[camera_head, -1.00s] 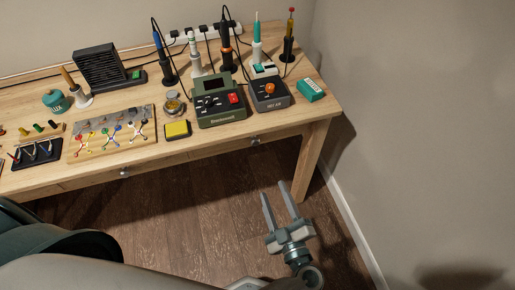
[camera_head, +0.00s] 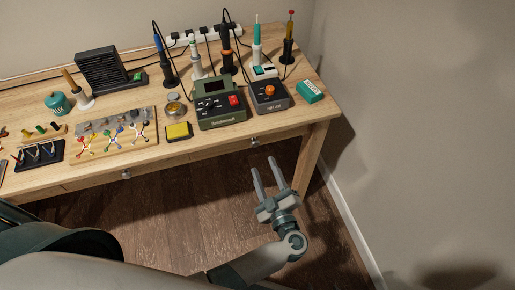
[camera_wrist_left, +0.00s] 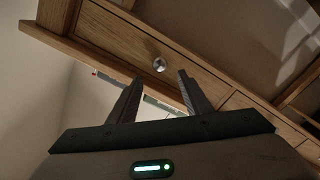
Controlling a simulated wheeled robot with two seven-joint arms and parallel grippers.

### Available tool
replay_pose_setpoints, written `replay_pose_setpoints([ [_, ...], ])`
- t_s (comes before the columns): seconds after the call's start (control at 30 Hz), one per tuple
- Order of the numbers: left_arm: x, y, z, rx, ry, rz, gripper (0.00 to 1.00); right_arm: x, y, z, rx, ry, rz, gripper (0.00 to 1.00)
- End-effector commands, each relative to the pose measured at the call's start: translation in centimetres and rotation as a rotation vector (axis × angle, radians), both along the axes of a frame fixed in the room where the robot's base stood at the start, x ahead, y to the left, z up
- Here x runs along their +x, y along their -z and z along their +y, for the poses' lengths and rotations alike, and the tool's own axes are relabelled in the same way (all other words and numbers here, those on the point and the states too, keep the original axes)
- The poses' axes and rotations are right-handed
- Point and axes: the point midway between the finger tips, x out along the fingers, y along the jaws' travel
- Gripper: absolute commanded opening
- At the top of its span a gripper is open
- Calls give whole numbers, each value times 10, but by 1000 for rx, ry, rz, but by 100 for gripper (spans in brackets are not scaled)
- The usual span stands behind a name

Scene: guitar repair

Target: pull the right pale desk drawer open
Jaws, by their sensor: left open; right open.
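The right pale desk drawer (camera_head: 226,149) is shut, its front flush under the desk top. Its round metal knob (camera_head: 255,142) faces me. In the left wrist view, which looks turned over, the drawer front (camera_wrist_left: 112,34) crosses the upper part and the knob (camera_wrist_left: 159,65) shows just beyond the fingertips, roughly between them. My left gripper (camera_head: 264,163) is open and empty, its fingers pointing at the desk, a little short of the knob and apart from it. Its two fingers (camera_wrist_left: 160,80) also show spread in the left wrist view. My right gripper is not in view.
The desk's right leg (camera_head: 310,157) stands just right of my left gripper. A second drawer knob (camera_head: 126,174) is further left. A green soldering station (camera_head: 221,111) and a grey hot-air unit (camera_head: 269,95) stand above the drawer. The wall (camera_head: 430,120) closes the right side.

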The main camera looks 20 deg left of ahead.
Motion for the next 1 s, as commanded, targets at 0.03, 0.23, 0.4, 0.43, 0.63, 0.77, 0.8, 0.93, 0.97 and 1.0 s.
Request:
replay_pose_setpoints([
  [0.03,9,-2,6,3,0,-3,45,-1,-2,1,3,-1,-6,67],
  [0.23,38,-2,25,3,0,-3,45,-1,-5,3,9,-2,-32,67],
  [0.4,57,-1,38,1,0,-3,45,-2,-6,4,14,-4,-47,67],
  [0.43,59,-1,39,1,1,-2,45,-1,-6,5,15,-4,-51,67],
  [0.63,68,0,46,0,1,-1,45,1,-8,7,20,-4,-62,67],
  [0.77,69,0,46,-1,0,-1,45,2,-7,8,20,-4,-62,67],
  [0.8,69,0,46,-1,0,-1,45,2,-7,8,20,-4,-62,67],
  [0.93,69,0,46,-1,0,-1,45,2,-7,8,20,-4,-63,67],
  [0.97,69,0,46,-1,0,-1,38,2,-7,8,20,-4,-63,67],
  [1.0,69,0,46,-1,0,-1,28,2,-7,8,20,-4,-63,67],
])
